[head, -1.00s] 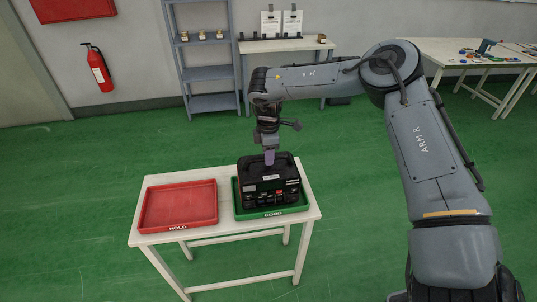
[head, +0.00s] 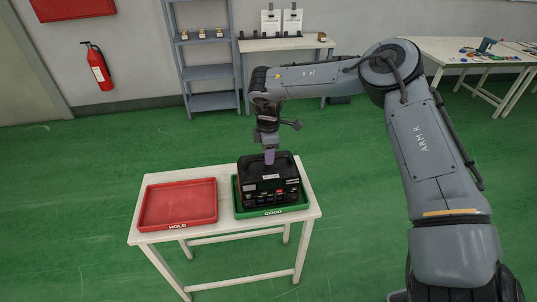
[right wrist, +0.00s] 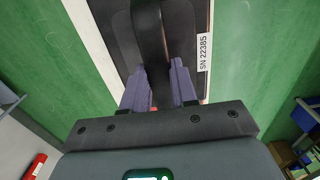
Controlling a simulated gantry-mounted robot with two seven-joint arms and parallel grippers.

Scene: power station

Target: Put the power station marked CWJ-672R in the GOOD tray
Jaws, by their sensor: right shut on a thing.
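The black power station (head: 268,184) is in the green GOOD tray (head: 303,205) on the white table, upright as far as the head view shows. Its marking is too small to read there; in the right wrist view a label on the power station (right wrist: 203,60) reads SN 22385. My right gripper (head: 269,158) is above it, with its fingers (right wrist: 160,85) shut on the handle (right wrist: 148,35). Whether the base rests fully on the tray floor cannot be told. My left gripper is not in view.
The red HOLD tray (head: 178,205) is empty on the left of the white table (head: 237,229). Green floor surrounds the table.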

